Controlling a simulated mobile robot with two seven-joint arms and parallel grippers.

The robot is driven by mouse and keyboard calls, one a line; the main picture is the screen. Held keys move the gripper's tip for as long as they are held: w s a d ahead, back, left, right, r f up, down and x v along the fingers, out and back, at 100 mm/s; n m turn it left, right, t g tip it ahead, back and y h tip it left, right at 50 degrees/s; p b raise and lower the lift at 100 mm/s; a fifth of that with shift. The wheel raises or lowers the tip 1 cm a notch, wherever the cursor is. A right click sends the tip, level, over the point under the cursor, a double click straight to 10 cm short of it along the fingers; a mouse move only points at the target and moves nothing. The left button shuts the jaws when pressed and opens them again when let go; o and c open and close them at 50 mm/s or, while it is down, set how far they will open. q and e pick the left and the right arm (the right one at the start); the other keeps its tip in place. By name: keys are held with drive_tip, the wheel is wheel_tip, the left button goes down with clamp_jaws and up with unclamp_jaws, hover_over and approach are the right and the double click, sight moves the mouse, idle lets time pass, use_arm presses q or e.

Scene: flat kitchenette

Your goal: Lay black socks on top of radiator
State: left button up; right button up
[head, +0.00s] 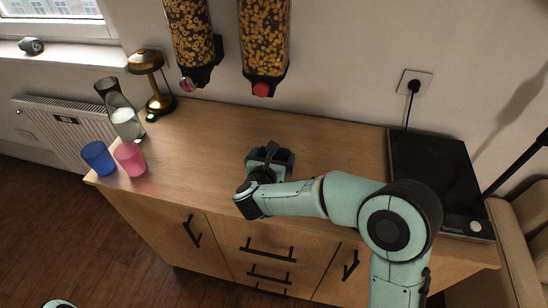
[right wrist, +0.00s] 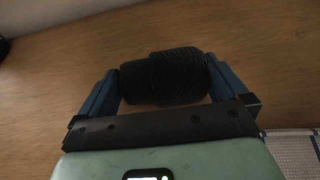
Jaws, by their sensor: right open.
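The black socks (right wrist: 165,77) show in the right wrist view as a dark, ribbed, rolled bundle on the wooden counter. My right gripper (head: 270,153) is low over the middle of the counter in the head view. Its two blue fingers are open, one on each side of the socks, close to their ends. In the head view the gripper and wrist largely hide the socks. The white radiator (head: 88,126) is on the wall at the far left, below the window sill, beyond the counter's left end. My left gripper is out of view.
A blue cup (head: 98,158), a pink cup (head: 130,158), a glass carafe (head: 122,112) and a brass lamp (head: 150,75) stand at the counter's left end, near the radiator. Two dispensers (head: 264,40) hang above. A black hob (head: 432,165) is at right.

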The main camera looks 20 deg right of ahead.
drive_tip(key=x, duration=0.3)
drive_tip(key=shift+w+d+f, duration=0.1)
drive_tip(key=shift+w+d, duration=0.15)
drive_tip(key=c, duration=0.8)
drive_tip(key=shift+o, duration=0.2)
